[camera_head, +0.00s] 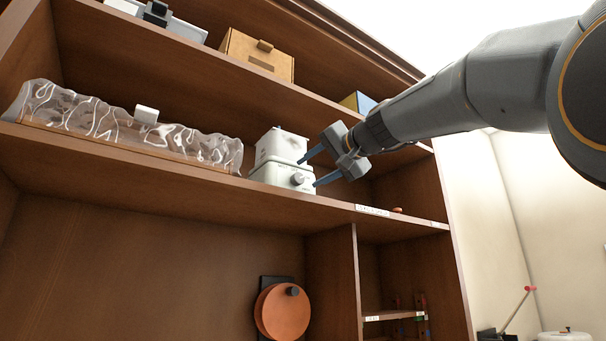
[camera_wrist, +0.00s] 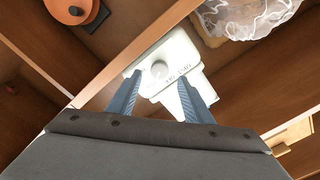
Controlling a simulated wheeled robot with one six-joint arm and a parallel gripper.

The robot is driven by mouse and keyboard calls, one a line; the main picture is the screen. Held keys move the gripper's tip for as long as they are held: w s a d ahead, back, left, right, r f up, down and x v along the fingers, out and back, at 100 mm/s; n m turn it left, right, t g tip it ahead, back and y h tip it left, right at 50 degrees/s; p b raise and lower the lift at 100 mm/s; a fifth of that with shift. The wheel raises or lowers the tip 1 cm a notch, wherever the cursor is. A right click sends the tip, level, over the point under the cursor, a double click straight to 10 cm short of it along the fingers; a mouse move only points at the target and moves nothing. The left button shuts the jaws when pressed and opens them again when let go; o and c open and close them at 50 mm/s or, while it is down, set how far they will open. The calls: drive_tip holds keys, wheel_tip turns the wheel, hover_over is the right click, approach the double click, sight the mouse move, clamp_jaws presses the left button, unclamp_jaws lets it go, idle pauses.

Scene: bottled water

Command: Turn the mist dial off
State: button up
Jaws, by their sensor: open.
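A white box-shaped device (camera_head: 280,150) stands on the middle shelf and carries a round grey dial (camera_head: 297,178) on its front. In the wrist view the dial (camera_wrist: 160,70) faces the camera, with small lettering beside it that I cannot read well. My gripper (camera_head: 310,170) reaches in from the right, its two blue fingers spread and pointing at the device.
A clear plastic-wrapped pack (camera_head: 120,125) lies left of the device on the same wooden shelf (camera_head: 200,190). A cardboard box (camera_head: 257,58) is on the shelf above. An orange disc (camera_head: 282,312) hangs below. The right shelf upright and edges lie close to my arm.

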sight(299, 178)
drive_tip(key=shift+p+x, duration=1.05)
drive_tip(key=shift+x, duration=1.6)
drive_tip(key=c, duration=1.1)
drive_tip(key=shift+o, duration=0.2)
